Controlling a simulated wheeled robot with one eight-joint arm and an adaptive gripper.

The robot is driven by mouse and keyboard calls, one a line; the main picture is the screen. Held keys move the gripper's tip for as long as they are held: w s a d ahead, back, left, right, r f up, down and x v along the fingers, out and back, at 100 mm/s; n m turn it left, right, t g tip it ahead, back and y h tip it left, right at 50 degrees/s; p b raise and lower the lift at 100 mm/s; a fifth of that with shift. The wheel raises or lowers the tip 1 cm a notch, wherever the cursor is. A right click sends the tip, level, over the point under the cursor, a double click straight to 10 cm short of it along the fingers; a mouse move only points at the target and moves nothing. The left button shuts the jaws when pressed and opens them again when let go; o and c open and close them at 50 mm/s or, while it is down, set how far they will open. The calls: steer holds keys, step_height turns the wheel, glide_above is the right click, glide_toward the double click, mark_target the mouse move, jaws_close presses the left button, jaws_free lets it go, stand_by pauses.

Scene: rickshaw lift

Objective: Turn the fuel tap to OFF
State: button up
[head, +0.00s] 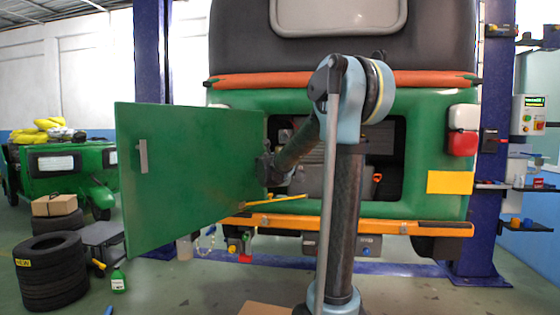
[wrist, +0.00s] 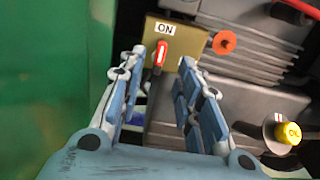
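The fuel tap (wrist: 160,57) is a red lever with a white stripe on a brass-coloured plate (wrist: 196,37). The lever points up toward the white ON label (wrist: 164,29). My gripper (wrist: 162,60) is open, with one finger left of the lever and one right of it; I cannot tell whether either touches it. A small pale mark beside the right fingertip is partly hidden and unreadable. In the head view my gripper (head: 272,170) is at the left side of the rickshaw's rear opening; the tap cannot be made out there.
The open green door (head: 190,180) stands left of my gripper. An orange-red knob (wrist: 224,43), a yellow oil cap (wrist: 288,133) and grey finned engine parts (wrist: 255,70) lie to the right. The orange bumper (head: 400,227) runs below the opening. Tyres (head: 50,275) stand at left.

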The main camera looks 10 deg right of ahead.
steer(key=x, duration=0.7)
steer(key=shift+f, duration=0.1)
jaws_close()
